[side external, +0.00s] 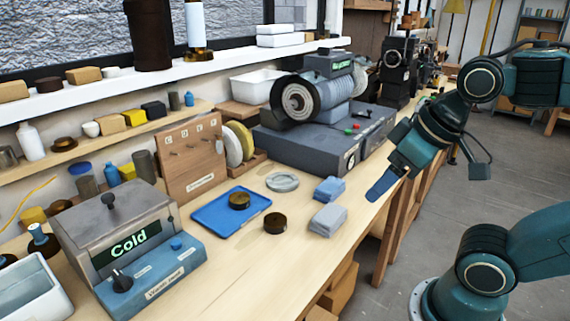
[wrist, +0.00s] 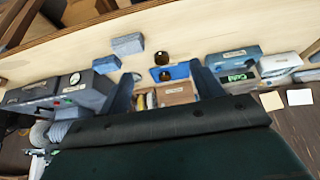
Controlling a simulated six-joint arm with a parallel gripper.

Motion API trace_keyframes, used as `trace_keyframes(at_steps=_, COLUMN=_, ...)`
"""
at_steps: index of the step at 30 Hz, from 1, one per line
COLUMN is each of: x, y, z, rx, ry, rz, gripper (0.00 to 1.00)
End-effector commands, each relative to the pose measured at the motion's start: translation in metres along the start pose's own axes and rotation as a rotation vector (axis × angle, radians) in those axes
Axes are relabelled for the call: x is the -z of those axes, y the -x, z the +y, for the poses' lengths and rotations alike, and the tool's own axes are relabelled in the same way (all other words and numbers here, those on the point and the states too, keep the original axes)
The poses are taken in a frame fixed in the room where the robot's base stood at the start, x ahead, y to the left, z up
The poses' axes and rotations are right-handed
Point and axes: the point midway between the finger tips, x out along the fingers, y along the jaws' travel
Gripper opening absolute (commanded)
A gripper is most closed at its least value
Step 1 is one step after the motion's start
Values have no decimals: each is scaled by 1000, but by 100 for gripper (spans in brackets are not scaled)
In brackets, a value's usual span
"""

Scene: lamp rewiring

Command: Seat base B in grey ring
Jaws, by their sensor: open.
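Two round dark brown bases are in the side view; no letter is readable, so I cannot tell which is base B. One base (side external: 239,201) sits on a blue tray (side external: 213,222); the other base (side external: 275,223) stands on the bare bench beside it. The grey ring (side external: 283,182) lies flat on the bench behind them, with no base in it. My gripper (side external: 383,187) is open and empty, in the air to the right of the bases and ring. In the wrist view my gripper's two blue fingers (wrist: 162,68) are spread wide.
Two blue-grey folded blocks (side external: 328,205) lie near the bench's front edge, between my gripper and the bases. A grey grinder-like machine (side external: 310,140) stands behind the ring. A box with a "Cold" display (side external: 128,246) stands at the left. A wooden peg board (side external: 190,160) stands behind the tray.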

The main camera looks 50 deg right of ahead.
Motion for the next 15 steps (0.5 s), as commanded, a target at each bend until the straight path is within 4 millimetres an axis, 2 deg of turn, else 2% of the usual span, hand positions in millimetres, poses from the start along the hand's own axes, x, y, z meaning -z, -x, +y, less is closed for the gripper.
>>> trace_keyframes(at_steps=8, x=23, y=-8, z=1, rx=-2, ry=-4, rz=-50, gripper=65)
trace_keyframes(at_steps=15, x=59, y=-26, z=3, rx=-5, ry=-11, rz=-125, gripper=65)
